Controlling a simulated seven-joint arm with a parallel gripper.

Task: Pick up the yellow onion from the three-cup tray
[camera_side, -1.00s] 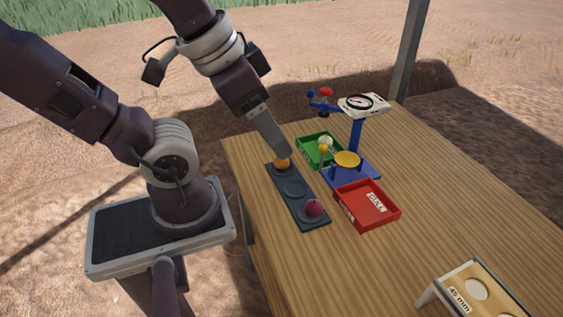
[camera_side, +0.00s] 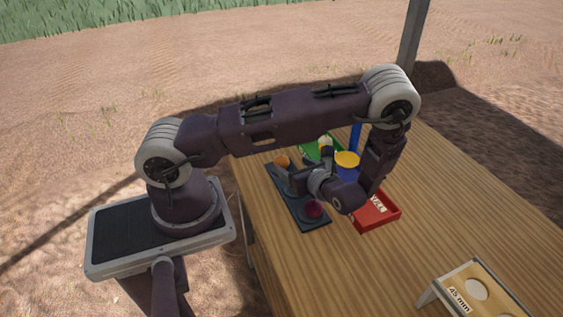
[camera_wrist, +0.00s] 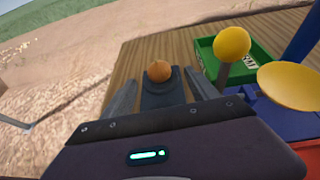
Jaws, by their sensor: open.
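The yellow onion (camera_side: 282,160), orange-brown and round, sits in the far cup of the dark three-cup tray (camera_side: 307,226). It also shows in the wrist view (camera_wrist: 159,71), ahead of my gripper and between the lines of the two fingers. My gripper (camera_wrist: 160,80) is open and empty, its fingers pointing towards the onion with one on each side of the tray. In the side view my gripper is low over the middle of the tray, partly hidden by my wrist. A dark red onion (camera_side: 313,209) sits in the near cup.
To the right of the tray are a green bin (camera_wrist: 253,63), a yellow round pan (camera_wrist: 290,84) on a blue stand, and a red bin (camera_side: 378,210). A sizing board (camera_side: 472,290) is at the front right.

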